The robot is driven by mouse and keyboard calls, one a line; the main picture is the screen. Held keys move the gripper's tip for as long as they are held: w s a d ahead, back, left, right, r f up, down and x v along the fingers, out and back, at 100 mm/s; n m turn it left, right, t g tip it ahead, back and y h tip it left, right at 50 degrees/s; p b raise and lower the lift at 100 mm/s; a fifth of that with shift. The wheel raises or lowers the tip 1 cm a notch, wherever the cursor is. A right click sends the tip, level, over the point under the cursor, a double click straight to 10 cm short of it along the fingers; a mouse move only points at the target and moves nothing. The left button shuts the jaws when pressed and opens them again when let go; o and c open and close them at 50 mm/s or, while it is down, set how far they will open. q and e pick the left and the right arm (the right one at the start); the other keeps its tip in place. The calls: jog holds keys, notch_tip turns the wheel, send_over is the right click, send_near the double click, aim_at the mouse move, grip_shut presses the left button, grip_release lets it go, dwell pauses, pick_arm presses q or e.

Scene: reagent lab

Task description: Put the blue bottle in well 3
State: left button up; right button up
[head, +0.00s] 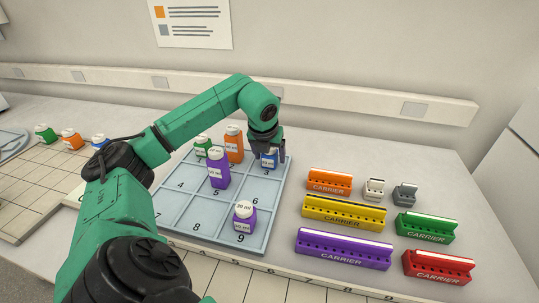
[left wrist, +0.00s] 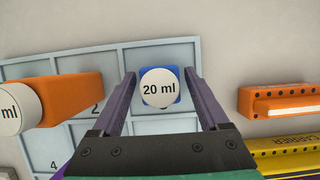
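A blue bottle (head: 269,158) with a white cap stands upright at well 3 of the numbered grey-blue tray (head: 200,212), at its far right. In the left wrist view the same bottle (left wrist: 160,88) shows its "20 ml" cap from above. My left gripper (head: 267,150) is over the bottle, with one finger on each side. In the left wrist view the fingers (left wrist: 160,85) are apart, with narrow gaps between them and the bottle. The fingers partly hide the bottle in the head view. My right gripper is not in view.
An orange bottle (head: 234,146) stands just left, with green (head: 202,146) and purple (head: 217,170) bottles nearby. Another purple bottle (head: 244,217) is in well 9. Another blue bottle (head: 99,141) is at far left. Coloured carriers (head: 343,214) stand right of the tray.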

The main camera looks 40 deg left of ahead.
pick_arm(q)
jog(key=shift+r, duration=0.6)
jog(key=p+v, duration=0.1)
jog(key=v, duration=1)
jog(key=shift+s+r, duration=0.1)
jog(key=shift+s, duration=0.05)
